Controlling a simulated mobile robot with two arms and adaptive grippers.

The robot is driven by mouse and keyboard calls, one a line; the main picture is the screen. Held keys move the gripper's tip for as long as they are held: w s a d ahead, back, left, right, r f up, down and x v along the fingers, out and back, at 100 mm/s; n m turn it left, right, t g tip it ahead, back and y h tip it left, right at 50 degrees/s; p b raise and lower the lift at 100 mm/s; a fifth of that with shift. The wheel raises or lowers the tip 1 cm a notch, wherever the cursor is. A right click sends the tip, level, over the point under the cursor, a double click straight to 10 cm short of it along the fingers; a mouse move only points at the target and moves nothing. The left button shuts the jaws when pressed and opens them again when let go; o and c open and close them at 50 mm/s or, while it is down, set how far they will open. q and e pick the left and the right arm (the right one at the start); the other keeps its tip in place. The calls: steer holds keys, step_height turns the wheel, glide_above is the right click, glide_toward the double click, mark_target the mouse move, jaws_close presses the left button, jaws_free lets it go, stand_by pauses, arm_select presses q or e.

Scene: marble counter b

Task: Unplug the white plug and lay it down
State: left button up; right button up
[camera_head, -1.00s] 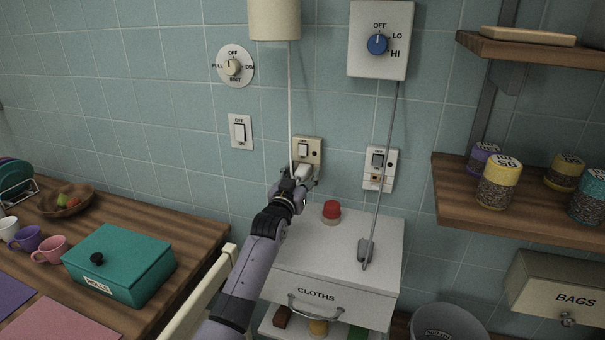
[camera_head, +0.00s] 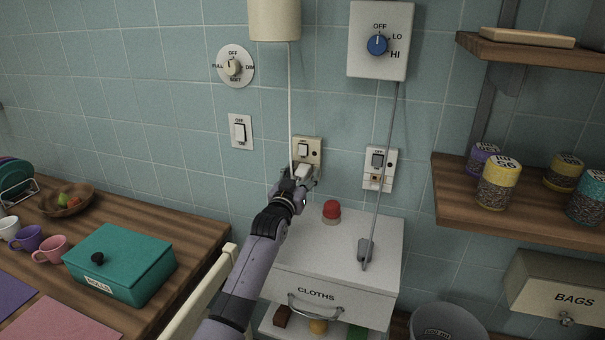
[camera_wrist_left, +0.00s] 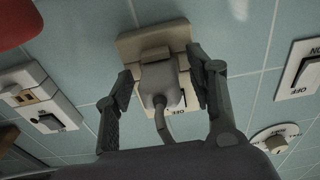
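The white plug (camera_head: 303,171) sits at the lower part of the beige wall socket (camera_head: 316,146), its cord rising to the cream lamp shade. In the left wrist view the plug (camera_wrist_left: 160,82) is up against the socket plate (camera_wrist_left: 129,46), its cord curving toward the camera. My left gripper (camera_head: 304,181) is at the plug; in the left wrist view its fingers (camera_wrist_left: 160,88) stand open on either side, with a gap to the plug on both sides. My right gripper is out of view.
Below is a white cabinet (camera_head: 340,262) with a red button (camera_head: 332,209) and a loose grey plug (camera_head: 365,251) on top. A second socket (camera_head: 380,168) is to the right. A wooden counter with a teal box (camera_head: 120,262) is at left.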

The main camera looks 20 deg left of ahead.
mark_target(298, 180)
arm_select(q)
jaws_close()
stand_by(0.4)
steer(key=shift+s+p, duration=0.95)
steer(key=shift+p, duration=0.1)
steer(key=shift+s+a+f+p, duration=0.1)
steer(key=shift+s+p, duration=0.75)
steer(key=shift+s, duration=0.2)
steer(key=shift+s+f+p, duration=0.1)
steer(key=shift+s+p, duration=0.75)
steer(key=shift+s, duration=0.15)
